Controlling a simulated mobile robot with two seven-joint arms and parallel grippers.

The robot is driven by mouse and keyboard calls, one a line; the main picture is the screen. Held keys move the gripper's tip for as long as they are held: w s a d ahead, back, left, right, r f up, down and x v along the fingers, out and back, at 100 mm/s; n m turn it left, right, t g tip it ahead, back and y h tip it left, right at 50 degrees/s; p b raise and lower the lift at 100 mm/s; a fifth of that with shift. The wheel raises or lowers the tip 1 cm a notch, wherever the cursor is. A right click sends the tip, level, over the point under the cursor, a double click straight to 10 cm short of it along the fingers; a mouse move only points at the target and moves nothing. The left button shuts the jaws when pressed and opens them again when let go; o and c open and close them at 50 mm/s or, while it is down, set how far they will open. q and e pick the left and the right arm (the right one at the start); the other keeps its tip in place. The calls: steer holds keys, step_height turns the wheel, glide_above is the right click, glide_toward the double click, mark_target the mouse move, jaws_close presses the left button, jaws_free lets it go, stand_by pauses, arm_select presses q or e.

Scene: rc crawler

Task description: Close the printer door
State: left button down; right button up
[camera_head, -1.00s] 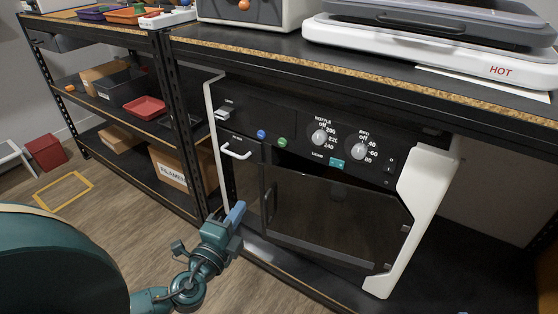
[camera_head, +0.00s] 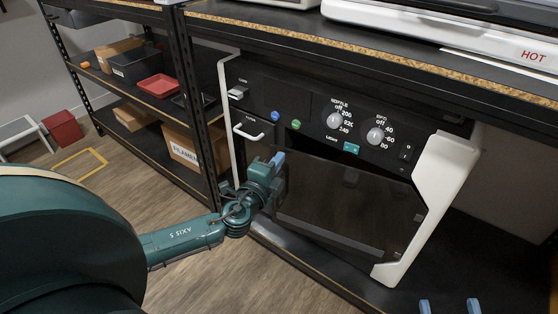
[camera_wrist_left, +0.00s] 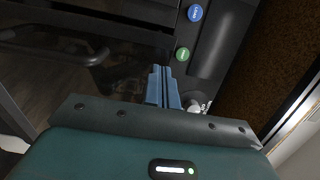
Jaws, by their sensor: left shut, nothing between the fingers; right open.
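The printer (camera_head: 300,105) stands on the shelf under the workbench. Its dark see-through door (camera_head: 345,205) sits low in the front, with a dark gap along its top edge; how far it stands open is hard to tell. My left gripper (camera_head: 279,158) is shut and empty at the door's upper left, below the green button (camera_head: 296,124); contact cannot be told. In the left wrist view its blue fingers (camera_wrist_left: 162,70) are together, pointing at the dark front near the green button (camera_wrist_left: 182,54). My right gripper (camera_head: 449,305) is open, with only its fingertips showing at the bottom edge.
A white handle (camera_head: 249,132) is on the small panel left of the door. White side frames flank the printer. The workbench edge (camera_head: 330,47) overhangs it. A shelf rack with boxes stands at left. The floor in front is clear.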

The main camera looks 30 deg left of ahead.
arm_select(q)
steer(key=shift+w, duration=0.55)
arm_select(e)
steer(key=shift+a+r, duration=0.1)
